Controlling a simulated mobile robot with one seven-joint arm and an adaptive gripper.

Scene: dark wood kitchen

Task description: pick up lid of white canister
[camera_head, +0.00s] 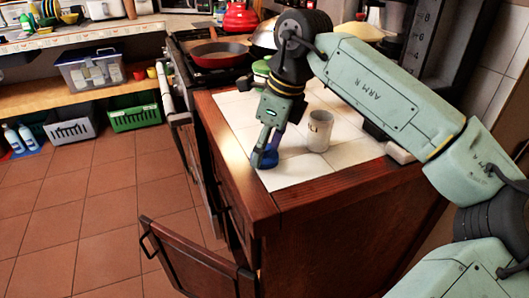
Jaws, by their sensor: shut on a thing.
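A white canister (320,131) stands upright on the white tiled counter top (305,171), with a small brownish mark on its side. No lid shows clearly on its top. My gripper (266,156) points down to the left of the canister, close over the tiles and apart from the canister. It is shut on a small blue thing (270,159), partly hidden by the fingers. I cannot tell whether this blue thing is the lid, or whether it touches the tiles.
A dark red pan (220,54) sits on the stove at the back left. A wooden door (190,262) stands open below the counter's front edge. A green-lidded pot (262,67) stands behind my gripper. The front tiles are clear.

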